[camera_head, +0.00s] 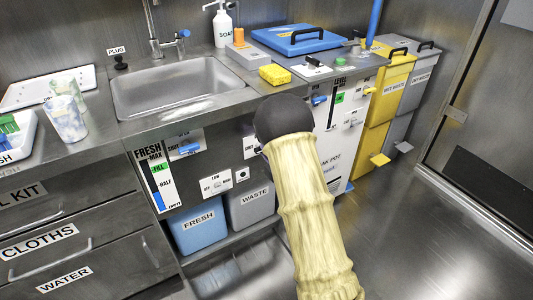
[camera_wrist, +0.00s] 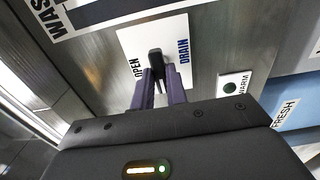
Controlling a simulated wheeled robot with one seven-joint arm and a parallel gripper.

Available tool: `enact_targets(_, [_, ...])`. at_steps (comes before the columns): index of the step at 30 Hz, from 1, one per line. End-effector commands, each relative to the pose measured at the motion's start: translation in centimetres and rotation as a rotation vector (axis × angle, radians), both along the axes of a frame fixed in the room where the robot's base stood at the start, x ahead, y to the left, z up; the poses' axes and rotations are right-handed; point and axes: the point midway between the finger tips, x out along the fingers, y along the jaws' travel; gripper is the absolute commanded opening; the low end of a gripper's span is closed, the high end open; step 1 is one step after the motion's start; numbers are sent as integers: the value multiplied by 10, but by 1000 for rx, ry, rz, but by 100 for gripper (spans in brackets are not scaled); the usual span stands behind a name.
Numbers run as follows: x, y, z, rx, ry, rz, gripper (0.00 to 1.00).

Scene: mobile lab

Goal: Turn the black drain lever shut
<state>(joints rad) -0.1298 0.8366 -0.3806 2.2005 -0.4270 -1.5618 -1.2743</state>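The black drain lever (camera_wrist: 155,58) stands out from a white plate (camera_wrist: 135,45) in the wrist view. The plate reads OPEN to the left of the lever and DRAIN to its right. The dark purple fingers of my gripper (camera_wrist: 160,84) lie one on each side of the lever with no clear gap at their tips, so it looks gripped. In the head view, my pale-sleeved arm and its dark end hide the lever and my fingers. Part of a white plate (camera_head: 250,146) shows just left of the arm, on the cabinet front under the counter.
A blue FRESH bin (camera_head: 200,232) and a grey WASTE bin (camera_head: 250,206) stand below the panel. A blue handle (camera_head: 189,149) is on the panel's left. The sink (camera_head: 178,88) is above. Yellow (camera_head: 384,90) and grey bins stand right. Floor is clear at the right.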

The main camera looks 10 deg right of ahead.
Motion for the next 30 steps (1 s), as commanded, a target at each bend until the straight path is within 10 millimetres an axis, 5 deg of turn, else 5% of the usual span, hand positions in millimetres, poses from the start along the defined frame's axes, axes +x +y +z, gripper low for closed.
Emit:
enact_targets(3, [-1, 1, -2, -2, 5, 2, 36])
enact_targets(17, [-10, -4, -1, 1, 4, 0, 36])
enact_targets(30, [-87, -29, 0, 1, 8, -3, 36])
